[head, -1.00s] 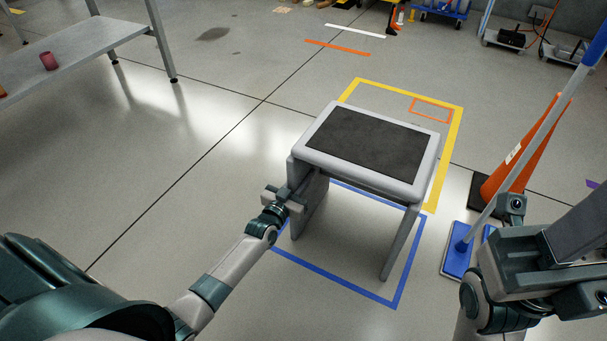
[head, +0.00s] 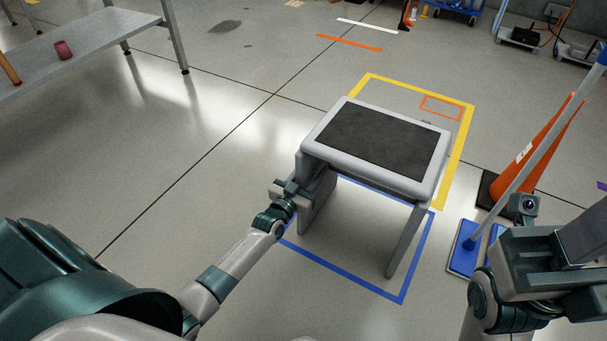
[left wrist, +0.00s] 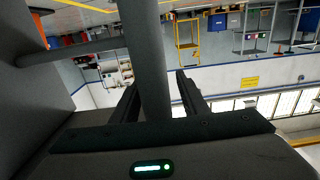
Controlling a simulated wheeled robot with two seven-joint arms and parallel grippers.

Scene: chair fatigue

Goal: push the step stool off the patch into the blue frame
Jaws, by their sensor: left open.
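The step stool (head: 376,140), light grey with a dark top, stands upright across the boundary of the yellow-outlined patch (head: 462,135) and the blue frame (head: 350,274). Its near right leg (head: 405,245) comes down inside the blue frame; the near left leg (head: 318,208) comes down by the frame's left side. The far feet are hidden. My left gripper (head: 284,188) is at the stool's left side. In the left wrist view its open fingers (left wrist: 155,95) lie either side of a grey bar (left wrist: 145,50); contact is unclear. My right gripper (head: 560,265) is at lower right, its jaws unclear.
An orange cone (head: 535,150) and a blue-based pole (head: 465,250) stand close to the right of the stool. A grey metal table (head: 90,45) is at upper left. The floor left of the stool is clear.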

